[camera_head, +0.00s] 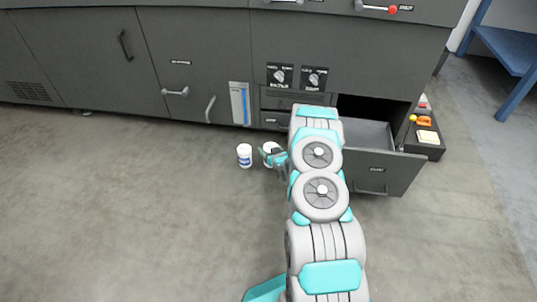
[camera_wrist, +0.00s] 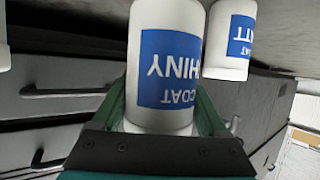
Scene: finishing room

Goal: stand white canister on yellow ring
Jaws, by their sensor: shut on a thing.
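A white canister (camera_wrist: 160,15) with a blue label reading "SHINY COAT" is between the fingers of my gripper (camera_wrist: 160,105) in the wrist view, which shows it upside down. My gripper is shut on it. In the head view this canister (camera_head: 268,147) is partly hidden by my gripper (camera_head: 273,158), low by the floor. I cannot tell whether it touches the floor. A second white canister (camera_head: 244,155) stands upright just left of it. It also shows in the wrist view (camera_wrist: 225,65), with a label ending in "TT". I cannot make out a yellow ring in either view.
A dark cabinet (camera_head: 205,75) runs along the back. Its drawer (camera_head: 370,172) is pulled open right of my arm. A dark tray (camera_head: 430,152) with small orange and pale items lies beyond it. A blue-framed bench (camera_head: 510,50) stands at right. The left floor is clear.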

